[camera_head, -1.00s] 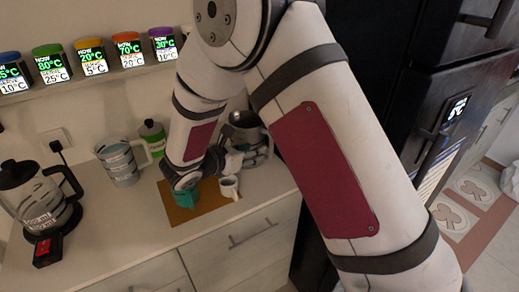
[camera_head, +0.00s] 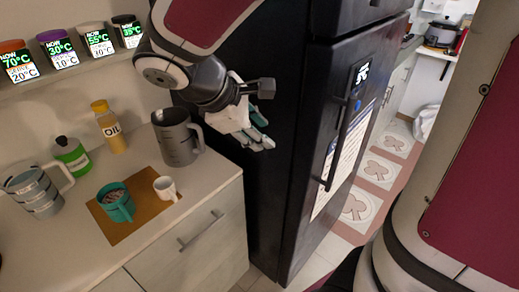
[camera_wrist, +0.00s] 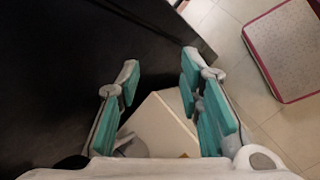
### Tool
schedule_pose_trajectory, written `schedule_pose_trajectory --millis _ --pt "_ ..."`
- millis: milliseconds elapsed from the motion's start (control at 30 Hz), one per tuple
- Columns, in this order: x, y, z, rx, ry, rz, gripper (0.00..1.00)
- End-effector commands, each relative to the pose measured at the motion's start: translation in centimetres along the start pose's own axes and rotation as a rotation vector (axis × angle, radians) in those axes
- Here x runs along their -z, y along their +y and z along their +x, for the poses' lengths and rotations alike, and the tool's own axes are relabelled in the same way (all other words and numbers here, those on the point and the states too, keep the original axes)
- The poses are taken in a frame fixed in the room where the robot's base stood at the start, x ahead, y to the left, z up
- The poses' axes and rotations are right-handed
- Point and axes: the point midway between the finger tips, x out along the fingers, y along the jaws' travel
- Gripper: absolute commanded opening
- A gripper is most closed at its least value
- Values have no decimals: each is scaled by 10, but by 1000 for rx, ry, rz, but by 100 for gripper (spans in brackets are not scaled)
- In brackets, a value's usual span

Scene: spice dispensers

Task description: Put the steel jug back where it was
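The steel jug, a grey metal jug with a handle on its right (camera_head: 178,137), stands upright on the counter at its right end, by the fridge. My gripper (camera_head: 262,140) is right of the jug, in front of the dark fridge, apart from the jug. In the wrist view my gripper (camera_wrist: 160,98) has its teal-padded fingers spread, with nothing held between them. A pale counter corner shows below and between the fingers.
A brown board (camera_head: 133,214) carries a teal cup (camera_head: 117,204) with dark contents and a small white cup (camera_head: 166,188). Behind are an oil bottle (camera_head: 109,128) and a green container (camera_head: 71,155); a striped jug (camera_head: 36,192) stands left. The black fridge (camera_head: 290,110) borders the counter.

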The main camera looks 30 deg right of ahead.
Motion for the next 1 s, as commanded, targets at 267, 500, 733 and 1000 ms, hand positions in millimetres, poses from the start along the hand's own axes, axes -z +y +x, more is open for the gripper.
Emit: schedule_pose_trajectory --millis 267,500,733,1000 --pt "-55 -60 -31 236 242 554 34" --pt "-65 -97 -59 403 444 918 34" --pt "-65 -107 -70 468 520 1039 34" --pt "-64 -107 -70 469 521 1040 34"
